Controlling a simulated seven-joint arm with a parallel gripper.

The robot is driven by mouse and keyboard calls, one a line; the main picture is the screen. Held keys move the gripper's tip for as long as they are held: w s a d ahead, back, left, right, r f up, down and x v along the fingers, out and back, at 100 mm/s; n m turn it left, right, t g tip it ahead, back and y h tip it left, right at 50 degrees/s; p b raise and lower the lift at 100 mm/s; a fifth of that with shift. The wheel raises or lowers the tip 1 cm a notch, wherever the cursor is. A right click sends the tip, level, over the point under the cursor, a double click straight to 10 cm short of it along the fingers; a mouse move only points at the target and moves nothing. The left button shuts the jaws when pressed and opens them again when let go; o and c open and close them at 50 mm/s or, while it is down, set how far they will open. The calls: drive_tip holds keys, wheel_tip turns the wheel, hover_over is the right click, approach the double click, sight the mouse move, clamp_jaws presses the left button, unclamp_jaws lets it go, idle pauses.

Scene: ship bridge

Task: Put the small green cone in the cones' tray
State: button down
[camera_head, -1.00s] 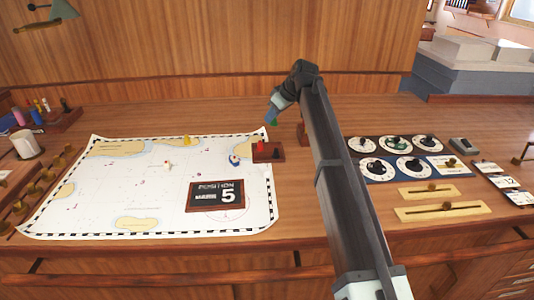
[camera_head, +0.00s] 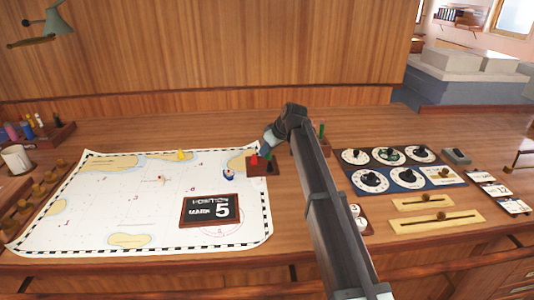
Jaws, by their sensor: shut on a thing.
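The cones' tray (camera_head: 262,170) is a small dark red-brown wooden block at the chart's right edge. A small red cone (camera_head: 254,160) stands at its left part. My gripper (camera_head: 267,151) is directly above the tray's right part, pointing down and left. It is shut on the small green cone (camera_head: 268,157), of which only a little shows below the fingers. The cone is at or just above the tray's top; I cannot tell whether it touches.
A dial panel (camera_head: 400,172) lies right of my arm. A green-topped object (camera_head: 321,131) stands behind my arm, partly hidden.

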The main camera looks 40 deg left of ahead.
drive_tip(key=shift+f, duration=0.75)
drive_tip(key=shift+f, duration=0.15)
drive_tip(key=c, duration=1.3)
unclamp_jaws()
drive_tip(key=v, duration=1.2)
